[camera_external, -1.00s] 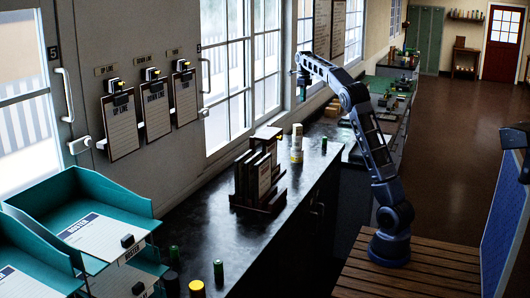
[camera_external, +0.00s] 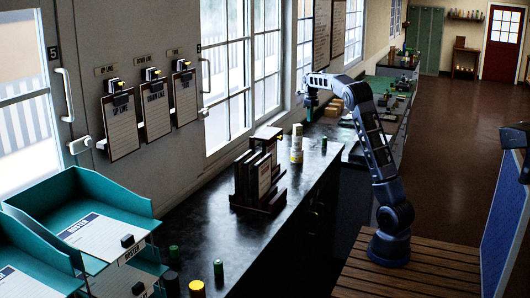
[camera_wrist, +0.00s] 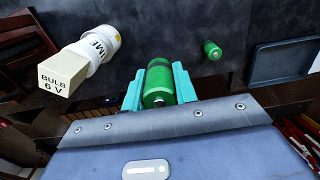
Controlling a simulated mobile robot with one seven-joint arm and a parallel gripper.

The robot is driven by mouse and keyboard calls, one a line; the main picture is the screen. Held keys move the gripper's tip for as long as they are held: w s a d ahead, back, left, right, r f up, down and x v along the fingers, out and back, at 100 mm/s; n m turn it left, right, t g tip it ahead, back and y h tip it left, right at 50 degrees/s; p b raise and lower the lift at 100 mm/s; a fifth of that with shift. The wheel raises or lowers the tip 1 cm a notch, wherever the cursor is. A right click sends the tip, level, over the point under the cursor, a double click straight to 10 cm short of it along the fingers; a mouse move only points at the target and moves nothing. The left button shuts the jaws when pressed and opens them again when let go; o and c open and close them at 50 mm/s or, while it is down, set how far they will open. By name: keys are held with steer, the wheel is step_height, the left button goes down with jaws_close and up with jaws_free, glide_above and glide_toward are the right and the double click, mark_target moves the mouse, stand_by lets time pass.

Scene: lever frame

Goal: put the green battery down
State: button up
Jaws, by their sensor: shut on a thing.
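My gripper (camera_external: 310,108) hangs above the far part of the dark counter (camera_external: 225,232), beyond the bulb box and white pot. In the wrist view its teal fingers (camera_wrist: 158,84) are shut on a green battery (camera_wrist: 159,79), one finger on each side. The held battery is too small to make out clearly in the external view. A second green battery (camera_wrist: 211,50) stands apart on the counter, right of the held one; it also shows in the external view (camera_external: 324,145). Two more green batteries (camera_external: 218,270) (camera_external: 174,254) stand near the counter's near end.
A cream bulb box (camera_wrist: 66,75) and white pot (camera_wrist: 98,44) are left of my fingers in the wrist view. A blue-grey tray (camera_wrist: 287,65) lies to the right. A dark wooden rack (camera_external: 258,183) and teal paper trays (camera_external: 92,205) stand nearer. Bare counter surrounds the second battery.

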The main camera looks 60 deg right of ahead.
mark_target(309, 152)
step_height(309, 152, down, 19)
steer(key=shift+r, duration=0.1)
stand_by(0.5)
steer(key=o, duration=1)
step_height(309, 152, up, 12)
stand_by(0.6)
